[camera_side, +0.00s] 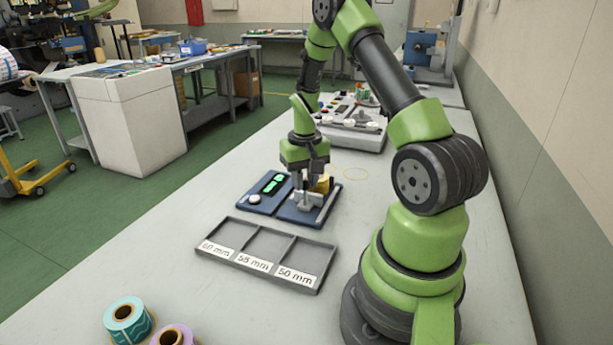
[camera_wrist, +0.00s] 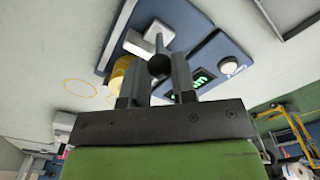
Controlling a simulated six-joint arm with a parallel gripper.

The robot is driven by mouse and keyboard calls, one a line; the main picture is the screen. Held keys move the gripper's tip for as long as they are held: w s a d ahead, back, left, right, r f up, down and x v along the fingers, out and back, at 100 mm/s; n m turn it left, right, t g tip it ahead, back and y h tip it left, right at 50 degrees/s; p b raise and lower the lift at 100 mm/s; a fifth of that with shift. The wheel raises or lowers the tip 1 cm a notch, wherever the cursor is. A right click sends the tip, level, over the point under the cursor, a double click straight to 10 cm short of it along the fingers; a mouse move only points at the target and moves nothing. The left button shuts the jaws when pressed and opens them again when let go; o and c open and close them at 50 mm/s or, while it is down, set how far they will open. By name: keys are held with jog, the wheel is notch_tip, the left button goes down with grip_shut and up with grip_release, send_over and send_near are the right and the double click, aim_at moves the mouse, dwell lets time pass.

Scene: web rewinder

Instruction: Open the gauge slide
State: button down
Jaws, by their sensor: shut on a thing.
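The gauge is a dark blue unit (camera_side: 262,206) on the bench, with a green-lit display (camera_side: 273,184) and a white round button (camera_side: 254,198). The display also shows in the wrist view (camera_wrist: 203,78). A light grey slide block (camera_side: 312,199) sits on the gauge's right part and shows beyond the fingers in the wrist view (camera_wrist: 150,40). My gripper (camera_side: 303,192) points down over the gauge. In the wrist view its fingers close around a dark round knob (camera_wrist: 159,66) at the slide. A yellow cylinder (camera_side: 323,184) stands beside the fingers, partly hidden.
A grey tray (camera_side: 238,222) with three labelled compartments, all empty, lies in front of the gauge. Two label rolls, teal (camera_side: 128,318) and purple (camera_side: 173,336), stand at the front left. A control panel (camera_side: 350,128) stands behind. The bench left of the tray is clear.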

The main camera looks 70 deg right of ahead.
jog(key=shift+a, duration=0.3)
jog(key=c, duration=0.9)
grip_release()
jog(key=shift+d, duration=0.1)
jog(key=shift+r, duration=0.25)
notch_tip(320, 180, up, 9)
jog(key=shift+r, duration=0.2)
